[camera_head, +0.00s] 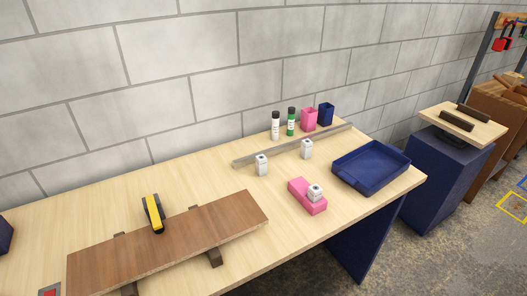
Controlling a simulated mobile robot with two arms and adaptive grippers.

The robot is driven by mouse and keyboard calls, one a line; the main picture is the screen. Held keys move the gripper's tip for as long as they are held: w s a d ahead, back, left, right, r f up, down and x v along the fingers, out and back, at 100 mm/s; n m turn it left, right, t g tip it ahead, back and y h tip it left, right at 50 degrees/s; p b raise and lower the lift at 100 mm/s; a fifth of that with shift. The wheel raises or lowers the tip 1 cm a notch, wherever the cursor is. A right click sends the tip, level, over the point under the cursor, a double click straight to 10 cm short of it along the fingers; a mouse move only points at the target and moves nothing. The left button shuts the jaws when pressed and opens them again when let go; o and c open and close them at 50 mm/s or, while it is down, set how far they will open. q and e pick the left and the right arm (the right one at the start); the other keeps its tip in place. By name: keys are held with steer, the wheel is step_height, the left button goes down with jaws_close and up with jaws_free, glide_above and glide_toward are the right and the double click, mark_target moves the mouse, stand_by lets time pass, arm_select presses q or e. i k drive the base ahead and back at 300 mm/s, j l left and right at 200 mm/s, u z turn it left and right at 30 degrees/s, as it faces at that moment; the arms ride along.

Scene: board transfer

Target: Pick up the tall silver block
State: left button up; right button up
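Three small silver-white blocks are on the wooden table. One silver block (261,165) stands upright in front of the left part of a grey metal bar. A second silver block (306,149) stands upright to its right, close to the bar. A third silver block (315,193) sits on or in a pink block (305,200) and looks shorter, though its lower part may be hidden. The first two look about equally tall, so I cannot tell which is the tall one. Neither of my grippers is in view.
A brown board (170,240) on supports lies at the front left, with a yellow-black tool (153,212) at its back edge. A blue tray (371,168) is at the right. Two bottles, pink and blue cups and the grey bar (283,149) stand at the back.

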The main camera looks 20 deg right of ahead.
mark_target(315, 192)
steer(key=i+l+u, duration=0.15)
steer(key=l+u, duration=0.35)
steer(key=l, duration=0.15)
steer(key=l+u, duration=0.5)
steer(key=l, duration=0.2)
steer(key=k+l+u, duration=0.15)
steer(key=l+u, duration=0.35)
steer(key=l, duration=0.15)
